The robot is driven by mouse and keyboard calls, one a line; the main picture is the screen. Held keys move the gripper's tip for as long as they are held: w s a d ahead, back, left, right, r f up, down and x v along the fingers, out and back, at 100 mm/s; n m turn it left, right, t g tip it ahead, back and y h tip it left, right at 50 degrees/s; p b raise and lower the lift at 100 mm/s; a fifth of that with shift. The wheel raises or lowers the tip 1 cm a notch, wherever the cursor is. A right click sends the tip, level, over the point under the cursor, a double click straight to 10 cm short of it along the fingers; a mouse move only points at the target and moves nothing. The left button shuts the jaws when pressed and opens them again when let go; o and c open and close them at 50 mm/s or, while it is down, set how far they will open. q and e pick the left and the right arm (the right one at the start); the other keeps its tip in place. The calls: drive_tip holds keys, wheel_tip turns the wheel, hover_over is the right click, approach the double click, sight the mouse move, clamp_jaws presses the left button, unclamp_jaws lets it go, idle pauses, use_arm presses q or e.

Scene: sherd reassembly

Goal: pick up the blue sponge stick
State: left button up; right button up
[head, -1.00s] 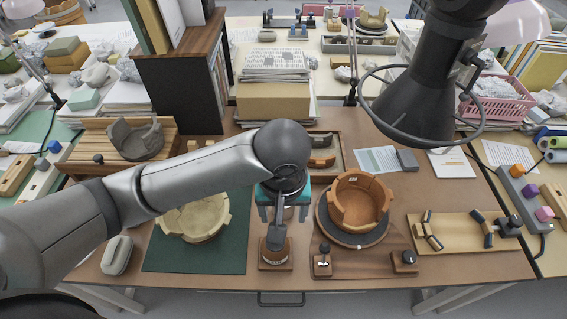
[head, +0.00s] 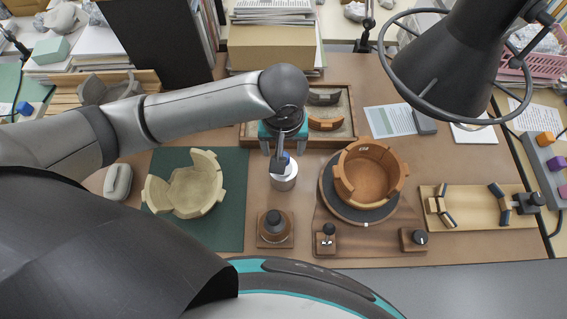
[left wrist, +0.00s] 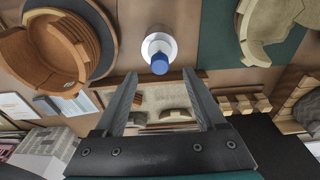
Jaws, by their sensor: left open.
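The blue sponge stick (left wrist: 159,63) shows as a blue rounded end standing up from a white round holder (left wrist: 160,44) in the left wrist view. In the head view the white holder (head: 284,180) stands mid-table, and the stick's blue top (head: 288,158) is partly hidden by my gripper. My left gripper (head: 281,160) is over the holder, pointing down. In the left wrist view my left gripper (left wrist: 159,74) is open and empty, and the blue end appears near the gap between its fingertips. I cannot tell whether they touch. My right gripper is not in view.
An orange bowl (head: 372,178) on a dark turntable stands right of the holder. A pale broken bowl (head: 190,188) lies on a green mat at left. A small knobbed stand (head: 274,228) is in front. A tray of sherds (head: 346,126) lies behind. A black lamp (head: 455,65) hangs at upper right.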

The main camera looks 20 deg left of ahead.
use_arm(q)
drive_tip(key=shift+w+f, duration=0.2)
drive_tip(key=shift+f, duration=0.95)
drive_tip(key=f+b, duration=0.1)
drive_tip(key=f, duration=0.1)
drive_tip(key=w+f, duration=0.1)
drive_tip(key=f, duration=0.1)
drive_tip(key=shift+a+f+b, duration=0.2)
drive_tip(key=shift+f+b, duration=0.15)
drive_tip(key=shift+b, duration=0.05)
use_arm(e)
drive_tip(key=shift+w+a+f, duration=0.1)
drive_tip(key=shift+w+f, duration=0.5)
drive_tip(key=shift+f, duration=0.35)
use_arm(q)
drive_tip(key=shift+c, duration=0.3)
drive_tip(key=c, duration=1)
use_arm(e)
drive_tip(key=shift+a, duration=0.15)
use_arm(q)
drive_tip(key=shift+r, duration=0.1)
